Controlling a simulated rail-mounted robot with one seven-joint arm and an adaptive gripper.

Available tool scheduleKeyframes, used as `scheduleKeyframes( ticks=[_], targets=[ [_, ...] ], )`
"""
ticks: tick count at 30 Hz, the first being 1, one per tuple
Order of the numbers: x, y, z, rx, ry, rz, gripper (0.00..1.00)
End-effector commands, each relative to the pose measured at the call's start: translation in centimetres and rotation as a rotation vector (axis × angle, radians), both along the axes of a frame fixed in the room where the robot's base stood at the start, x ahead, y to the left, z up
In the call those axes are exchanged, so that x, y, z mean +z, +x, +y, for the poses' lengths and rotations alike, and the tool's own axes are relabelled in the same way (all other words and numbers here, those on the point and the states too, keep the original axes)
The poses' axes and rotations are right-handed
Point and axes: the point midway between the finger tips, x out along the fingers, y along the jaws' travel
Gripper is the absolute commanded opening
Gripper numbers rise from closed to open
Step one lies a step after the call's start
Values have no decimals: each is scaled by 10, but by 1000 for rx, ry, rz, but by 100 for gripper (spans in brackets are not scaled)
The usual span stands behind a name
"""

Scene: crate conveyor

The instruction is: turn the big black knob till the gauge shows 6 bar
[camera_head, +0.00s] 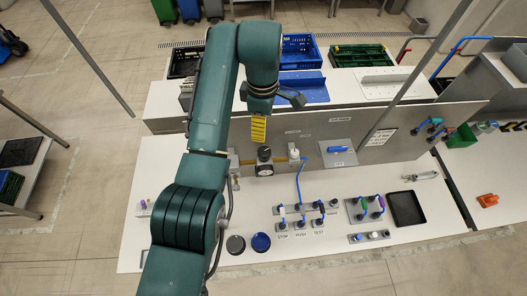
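The big black knob (264,153) stands on the fittings at the foot of the grey back panel. A round gauge with a dark face (264,170) sits just below it; its reading is too small to make out.
A white-topped valve (293,153) with a blue hose stands right of the knob. A yellow striped plate (258,130) is just above the knob. Crates (361,55) stand behind.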

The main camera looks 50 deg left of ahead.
Motion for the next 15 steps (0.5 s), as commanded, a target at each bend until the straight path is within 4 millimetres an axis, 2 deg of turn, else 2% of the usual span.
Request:
scheduleKeyframes(
  ticks=[1,5,15],
  targets=[
    [-14,0,-1,-1,-1,2,73],
    [-39,-1,-2,-2,-3,5,73],
    [-120,0,-2,-4,-2,3,73]
  ],
)
